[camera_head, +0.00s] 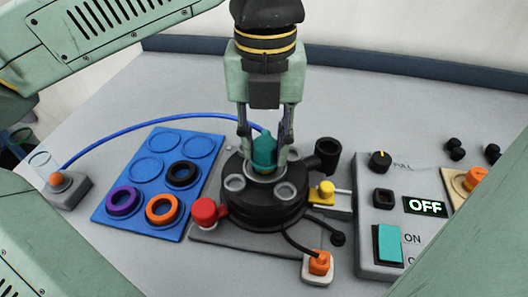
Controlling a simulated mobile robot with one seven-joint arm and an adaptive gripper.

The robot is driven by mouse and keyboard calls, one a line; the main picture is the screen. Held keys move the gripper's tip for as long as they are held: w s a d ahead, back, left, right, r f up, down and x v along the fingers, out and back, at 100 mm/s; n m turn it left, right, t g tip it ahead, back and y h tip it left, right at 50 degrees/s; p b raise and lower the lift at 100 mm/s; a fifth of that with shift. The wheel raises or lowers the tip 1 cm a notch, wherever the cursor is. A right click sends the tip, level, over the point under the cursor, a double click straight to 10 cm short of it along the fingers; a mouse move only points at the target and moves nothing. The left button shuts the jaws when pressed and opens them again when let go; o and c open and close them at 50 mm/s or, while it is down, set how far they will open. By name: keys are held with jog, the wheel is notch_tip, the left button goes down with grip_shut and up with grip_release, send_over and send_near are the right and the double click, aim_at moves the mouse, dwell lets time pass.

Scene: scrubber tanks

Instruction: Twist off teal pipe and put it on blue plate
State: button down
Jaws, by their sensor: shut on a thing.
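The teal pipe (264,150) stands upright at the back of the round black tank unit (262,211). A blue hose runs to it from the left. My gripper (264,158) points down and is shut on the teal pipe, a finger on each side of it. Where the pipe meets its socket is partly hidden by the fingers. The blue plate (183,220) lies flat to the left of the tank unit. It has several round marks, with purple, orange and black rings on some of them; the others are bare.
A red knob (204,212) and a yellow connector (325,192) flank the tank unit. A control box (375,225) reading OFF stands to the right. An orange plug (320,262) sits in front.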

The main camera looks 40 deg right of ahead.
jog(key=shift+n, duration=0.5)
jog(key=shift+n, duration=0.8)
jog(key=shift+n, duration=0.3)
jog(key=c, duration=1.2)
grip_release()
jog(key=shift+o, duration=0.5)
jog(key=o, duration=0.8)
jog(key=shift+o, duration=0.2)
